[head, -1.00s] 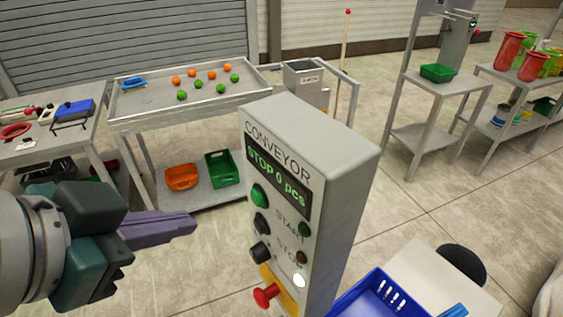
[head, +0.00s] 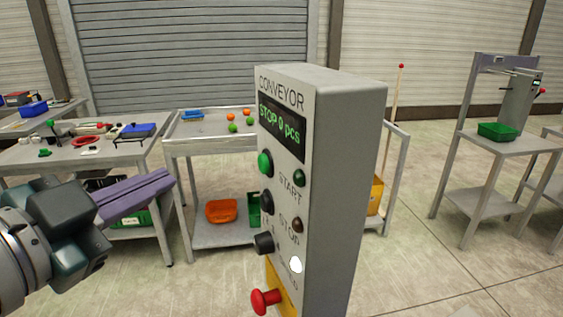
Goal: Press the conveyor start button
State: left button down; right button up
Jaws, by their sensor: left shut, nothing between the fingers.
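The grey conveyor control box (head: 345,170) stands upright in the middle of the head view. Its display (head: 281,127) reads "STOP 0 pcs". The green start button (head: 265,163) sticks out at the left of its front, beside the label START. Below it are a black button (head: 267,201), a black knob (head: 264,243) and a red mushroom button (head: 265,301) on yellow. My left gripper (head: 168,180) is shut and empty, its purple fingers pointing right toward the box, left of the green button and apart from it. My right gripper is not in view.
Behind stands a grey table with a tray (head: 205,125) of orange and green balls, with an orange bin (head: 221,211) on its lower shelf. A tool table (head: 80,152) is at left. A stand with a green tray (head: 498,132) is at right. Floor at right is clear.

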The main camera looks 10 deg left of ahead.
aim_at(264, 164)
pick_arm(q)
jog(key=w+d, duration=0.4)
jog(key=d, duration=0.3)
jog(key=shift+d+b, duration=0.35)
jog(key=shift+b, duration=0.05)
jog(key=shift+w, duration=0.1)
dwell(1.7)
jog(key=shift+w+d, duration=0.15)
jog(key=shift+d, duration=0.2)
